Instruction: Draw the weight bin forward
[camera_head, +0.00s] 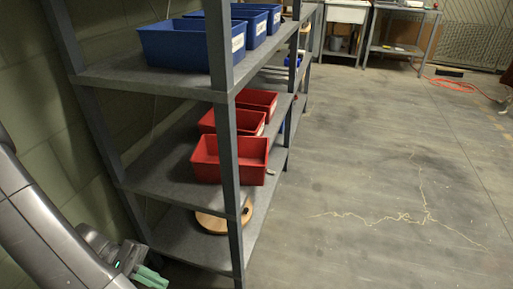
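A grey shelf rack (166,164) stands left of centre. Its middle shelf holds a row of red bins; the nearest red bin (229,172) is open-topped and partly hidden by the front post. A second red bin (248,125) and a third red bin (257,99) sit behind it. The upper shelf holds blue bins with white labels, the nearest being a blue bin (175,52). The labels are too small to read, so I cannot tell which is the weight bin. My gripper (151,279), with green fingertips, is low at the left, apart from every bin.
A round wooden-looking object (213,221) lies on the lowest shelf. The rack's front post (228,190) stands before the bins. Open floor (380,170) lies to the right, with an orange cable (455,85) far back.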

